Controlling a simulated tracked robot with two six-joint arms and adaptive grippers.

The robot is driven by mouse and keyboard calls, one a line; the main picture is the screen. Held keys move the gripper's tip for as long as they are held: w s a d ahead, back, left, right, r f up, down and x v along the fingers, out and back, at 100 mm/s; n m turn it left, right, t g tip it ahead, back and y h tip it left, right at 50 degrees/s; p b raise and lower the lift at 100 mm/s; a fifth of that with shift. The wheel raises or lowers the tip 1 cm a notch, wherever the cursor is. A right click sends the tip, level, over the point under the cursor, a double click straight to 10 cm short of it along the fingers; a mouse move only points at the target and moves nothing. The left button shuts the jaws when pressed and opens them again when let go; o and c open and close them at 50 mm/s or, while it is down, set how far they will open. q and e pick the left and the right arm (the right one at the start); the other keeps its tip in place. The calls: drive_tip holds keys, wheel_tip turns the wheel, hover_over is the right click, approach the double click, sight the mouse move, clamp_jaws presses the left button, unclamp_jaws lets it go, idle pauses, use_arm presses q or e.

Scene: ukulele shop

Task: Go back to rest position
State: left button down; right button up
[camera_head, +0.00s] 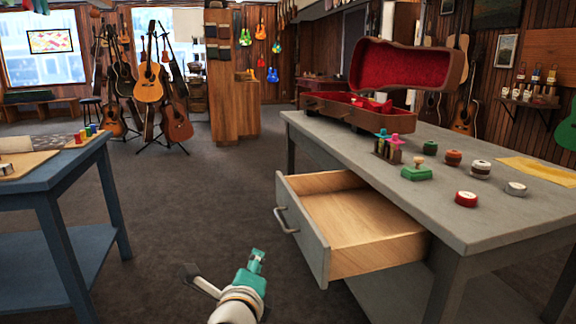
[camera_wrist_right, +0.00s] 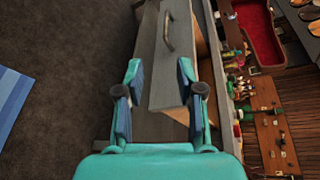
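My right gripper (camera_head: 256,260) is teal and stands over the dark floor, left of and below the open drawer (camera_head: 347,222). My left gripper is not in view.
On the grey table are an open instrument case (camera_head: 412,66) with red lining, a green block (camera_head: 416,173), several small round tins and a yellow cloth (camera_head: 538,170). A blue table (camera_head: 48,180) stands at left. Carpet between the tables is clear. Guitars (camera_head: 150,80) stand further back.

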drive_tip(key=d+f+n+g, duration=0.2)
drive_tip(key=d+f+n, duration=0.2)
drive_tip(key=f, duration=0.5)
drive_tip(key=d+f+n+g+y, duration=0.1)
drive_tip(key=d+f+n, duration=0.25)
drive_tip(key=f, duration=0.55)
drive_tip(key=d+f+n+g, duration=0.2)
drive_tip(key=d+f+n, duration=0.25)
drive_tip(key=f, duration=0.45)
drive_tip(key=s+d+f+n+g+y, duration=0.1)
drive_tip(key=s+d+f+n+g, duration=0.35)
drive_tip(key=s+f, duration=0.7)
drive_tip(key=s+d+f+n+g+y, duration=0.25)
drive_tip(key=s+f+n+g, duration=0.2)
drive_tip(key=s+f, duration=0.65)
drive_tip(key=s+r+p, duration=0.2)
drive_tip(key=r+p, duration=1.4)
drive_tip(key=r, duration=0.2)
drive_tip(key=s+r+p, duration=0.2)
drive_tip(key=r+p, duration=1.5)
drive_tip(key=r, duration=0.1)
drive_tip(key=shift+s+d+r+g, duration=0.25)
drive_tip(key=shift+r+g, duration=0.05)
drive_tip(key=shift+r, duration=0.05)
